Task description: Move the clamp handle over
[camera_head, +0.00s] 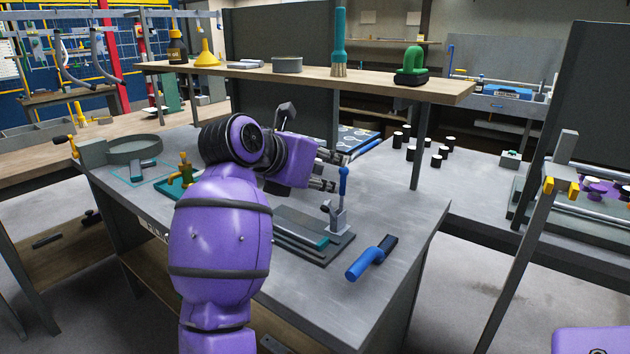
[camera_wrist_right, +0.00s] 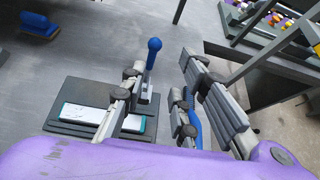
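The clamp handle (camera_head: 344,182) is a blue lever with a round knob, standing nearly upright on a grey metal clamp (camera_head: 338,216). The clamp sits at the edge of a dark base plate (camera_head: 322,252) that carries a teal-edged plate (camera_head: 290,226). My right gripper (camera_head: 334,171) is open, its fingers at the upper part of the handle. In the right wrist view the handle (camera_wrist_right: 152,56) shows between the open fingers (camera_wrist_right: 162,62), closer to the left finger. I cannot tell whether they touch. My left gripper is not in view.
A blue tool with a black end (camera_head: 370,259) lies on the bench (camera_head: 400,226) right of the clamp. Several black-and-white cylinders (camera_head: 410,153) stand behind. A raised wooden shelf (camera_head: 300,80) crosses above the bench.

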